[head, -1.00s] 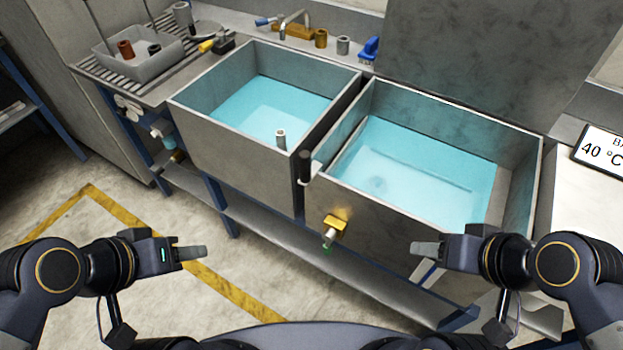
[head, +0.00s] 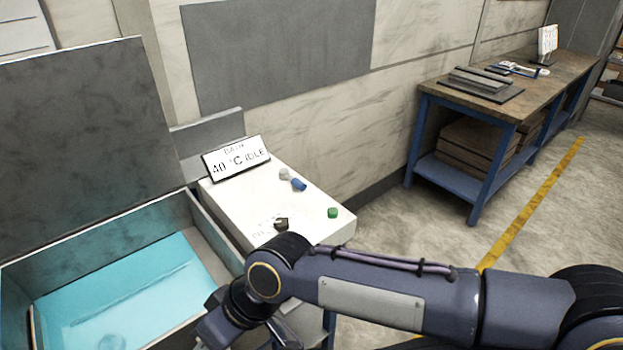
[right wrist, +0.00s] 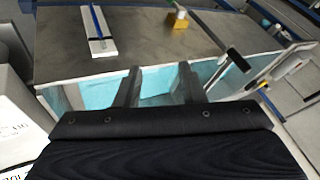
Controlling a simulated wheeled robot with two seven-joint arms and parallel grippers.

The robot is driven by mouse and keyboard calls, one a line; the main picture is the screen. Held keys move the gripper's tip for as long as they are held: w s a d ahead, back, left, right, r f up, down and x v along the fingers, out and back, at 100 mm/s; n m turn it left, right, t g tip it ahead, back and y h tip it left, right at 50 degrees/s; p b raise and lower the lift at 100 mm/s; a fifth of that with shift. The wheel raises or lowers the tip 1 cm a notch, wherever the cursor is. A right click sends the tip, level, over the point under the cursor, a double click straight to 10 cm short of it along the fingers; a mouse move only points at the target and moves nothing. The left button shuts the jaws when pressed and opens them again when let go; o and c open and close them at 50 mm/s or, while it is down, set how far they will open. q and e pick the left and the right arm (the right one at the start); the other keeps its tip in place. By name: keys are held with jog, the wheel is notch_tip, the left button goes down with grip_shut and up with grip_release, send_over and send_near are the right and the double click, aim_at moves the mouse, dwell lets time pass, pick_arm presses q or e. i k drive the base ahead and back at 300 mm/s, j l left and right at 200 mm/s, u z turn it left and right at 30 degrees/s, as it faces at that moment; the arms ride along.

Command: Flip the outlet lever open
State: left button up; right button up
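The brass-yellow outlet fitting (right wrist: 178,19) shows at the top of the right wrist view, on the grey outer wall of the tank (right wrist: 135,50). A small pale part sticks out of it; I cannot make out the lever's position. The fitting is outside the head view. My right gripper (right wrist: 158,85) is open and empty, its two dark fingers apart in front of the tank's rim and blue water, well short of the fitting. In the head view my right arm reaches across the bottom, its hand low beside the filled tank (head: 215,262). My left gripper is out of view.
A white control cabinet (head: 235,205) stands right of the tank, with a "40 °C IDLE" display (head: 236,158) and several knobs. The tank's raised dark lid (head: 85,135) stands behind the water. A blue-framed workbench (head: 490,110) is at the back right, with free floor before it.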

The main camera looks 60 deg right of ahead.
aim_at(284, 175)
jog(key=z, duration=2)
jog(key=i+l+z, duration=0.45)
jog(key=i+l, duration=0.55)
jog(key=l, duration=0.1)
